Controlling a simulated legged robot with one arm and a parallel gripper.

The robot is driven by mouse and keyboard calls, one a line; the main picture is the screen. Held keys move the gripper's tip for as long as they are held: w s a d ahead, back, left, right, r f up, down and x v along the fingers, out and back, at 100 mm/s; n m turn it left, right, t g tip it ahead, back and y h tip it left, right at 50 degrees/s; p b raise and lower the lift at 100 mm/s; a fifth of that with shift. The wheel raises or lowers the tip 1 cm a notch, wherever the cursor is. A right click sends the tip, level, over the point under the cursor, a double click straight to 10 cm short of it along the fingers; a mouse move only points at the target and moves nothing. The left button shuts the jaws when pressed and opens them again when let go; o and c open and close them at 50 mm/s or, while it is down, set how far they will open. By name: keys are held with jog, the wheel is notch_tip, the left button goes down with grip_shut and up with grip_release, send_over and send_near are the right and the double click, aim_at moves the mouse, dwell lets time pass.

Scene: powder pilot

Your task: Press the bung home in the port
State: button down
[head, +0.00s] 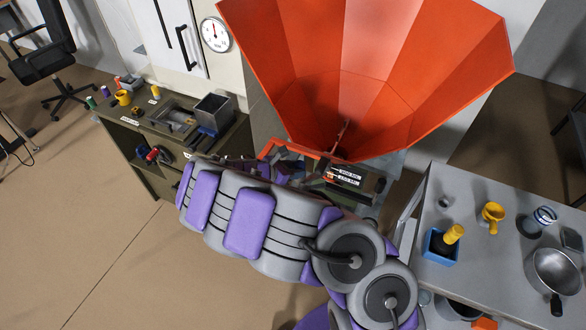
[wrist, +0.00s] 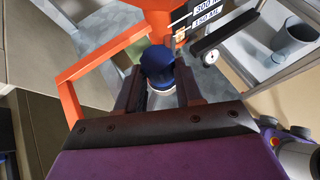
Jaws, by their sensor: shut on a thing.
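My gripper (wrist: 157,75) shows in the wrist view with its two dark fingers shut on a dark blue round piece (wrist: 158,62), which looks like the bung. A pale, shiny rim shows on the near side of the piece, between the fingers. The piece is just in front of the orange hopper's lower part (wrist: 157,22). I cannot make out the port, nor tell whether the piece is in it or short of it. In the head view the large orange hopper (head: 375,75) stands beyond my arm, which mostly hides the gripper and the piece.
An orange bar frame (wrist: 85,85) runs beside my gripper on the left. A label plate (head: 345,177) is below the hopper. A dark bench (head: 165,157) stands at left.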

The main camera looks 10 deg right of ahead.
jog(key=shift+f, duration=0.4)
jog(key=c, duration=0.6)
grip_release()
jog(key=shift+c, duration=0.2)
jog(key=shift+r, duration=0.1)
jog(key=p+v, duration=0.2)
jog(key=v, duration=1.5)
jog(key=shift+a+p, duration=0.3)
jog(key=shift+p, duration=0.05)
